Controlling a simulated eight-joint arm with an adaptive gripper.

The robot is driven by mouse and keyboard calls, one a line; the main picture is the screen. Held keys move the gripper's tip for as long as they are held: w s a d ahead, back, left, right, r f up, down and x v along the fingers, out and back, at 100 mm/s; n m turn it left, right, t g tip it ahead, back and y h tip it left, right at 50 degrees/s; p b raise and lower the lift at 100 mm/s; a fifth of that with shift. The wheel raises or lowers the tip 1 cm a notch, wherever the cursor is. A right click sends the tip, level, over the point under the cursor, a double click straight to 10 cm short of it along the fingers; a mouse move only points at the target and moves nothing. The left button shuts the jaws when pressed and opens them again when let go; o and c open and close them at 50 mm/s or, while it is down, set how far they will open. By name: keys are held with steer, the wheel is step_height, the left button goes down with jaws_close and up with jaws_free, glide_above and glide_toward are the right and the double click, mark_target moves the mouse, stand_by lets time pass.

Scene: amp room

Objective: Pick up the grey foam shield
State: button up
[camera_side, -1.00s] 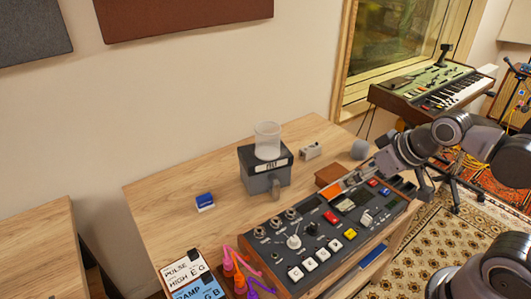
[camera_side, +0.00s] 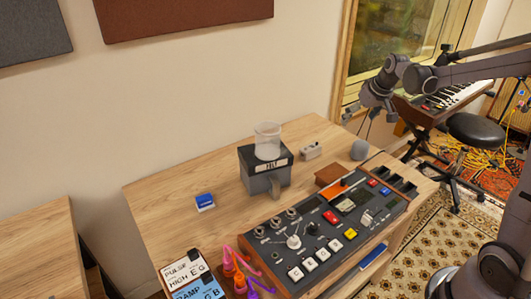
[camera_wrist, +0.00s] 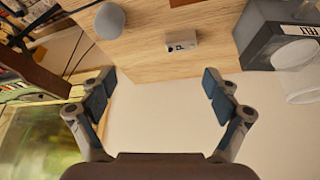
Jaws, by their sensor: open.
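The grey foam shield (camera_side: 359,150) is a small rounded grey piece near the back right edge of the wooden table. In the wrist view the foam shield (camera_wrist: 109,20) is at the top, left of centre. My gripper (camera_side: 352,117) is above the foam shield, apart from it. In the wrist view my gripper (camera_wrist: 157,88) is wide open and empty, with its two fingers spread and the foam shield beyond them, not between them.
A small light grey box (camera_side: 310,151) lies left of the foam shield. A grey felt box (camera_side: 262,180) with a clear cup (camera_side: 267,140) on top stands farther left. A brown block (camera_side: 333,174) and a control panel (camera_side: 325,228) are in front. The wall and window are behind.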

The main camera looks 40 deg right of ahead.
steer(key=m, duration=0.1)
glide_toward(362, 143)
steer(key=g, duration=0.1)
steer(key=shift+w+x, duration=0.25)
steer(key=shift+x, duration=2.35)
steer(key=shift+w+x, duration=0.2)
steer(key=shift+x, duration=2.45)
steer(key=shift+d+r, duration=0.15)
steer(key=shift+r, duration=0.05)
steer(key=c, duration=0.8)
